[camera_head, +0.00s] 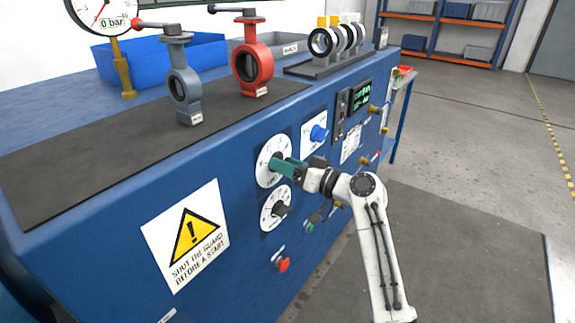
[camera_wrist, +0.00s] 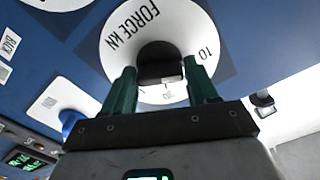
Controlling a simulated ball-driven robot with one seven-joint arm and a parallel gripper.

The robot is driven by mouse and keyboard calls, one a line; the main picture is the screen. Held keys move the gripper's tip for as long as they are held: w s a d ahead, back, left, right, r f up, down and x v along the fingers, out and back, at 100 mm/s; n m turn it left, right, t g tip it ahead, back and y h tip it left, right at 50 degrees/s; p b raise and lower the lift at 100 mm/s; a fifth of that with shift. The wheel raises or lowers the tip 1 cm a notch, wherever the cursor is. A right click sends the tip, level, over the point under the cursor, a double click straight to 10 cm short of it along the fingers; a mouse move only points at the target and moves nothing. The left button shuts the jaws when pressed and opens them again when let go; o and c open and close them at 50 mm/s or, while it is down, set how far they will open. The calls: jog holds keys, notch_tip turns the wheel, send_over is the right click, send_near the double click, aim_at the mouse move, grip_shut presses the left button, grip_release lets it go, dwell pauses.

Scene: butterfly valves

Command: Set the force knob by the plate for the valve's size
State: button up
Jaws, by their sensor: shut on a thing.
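The force knob (camera_wrist: 160,55) is dark and sits at the centre of a white round dial marked "FORCE KN" (camera_wrist: 140,22). In the head view the force dial (camera_head: 266,165) is on the front of the blue bench. My gripper (camera_wrist: 163,88) has its two green fingers on either side of the knob and is shut on it; it also shows in the head view (camera_head: 283,167). The knob's pointer setting cannot be read. A grey valve (camera_head: 183,85) and a red valve (camera_head: 252,65) stand upright on the dark mat. The plate for the sizes cannot be made out.
A second dial (camera_head: 276,208) with a black knob is just below. A blue knob (camera_head: 319,132) is at the upper right. A red button (camera_head: 283,264) is lower down. A warning sign (camera_head: 187,235) is at the left. The floor at right is clear.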

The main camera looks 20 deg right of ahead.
jog(key=shift+d+f+m+p, duration=0.1)
jog(key=shift+m+p, duration=2.4)
jog(key=shift+m, duration=1.8)
jog(key=shift+d+f+m+p, duration=0.1)
jog(key=shift+m+p, duration=2.35)
jog(key=shift+m, duration=1.85)
jog(key=shift+f, duration=0.1)
jog(key=o, duration=0.9)
jog(key=v, duration=1)
jog(key=shift+s+d+b, duration=0.15)
jog(key=shift+s+b, duration=0.15)
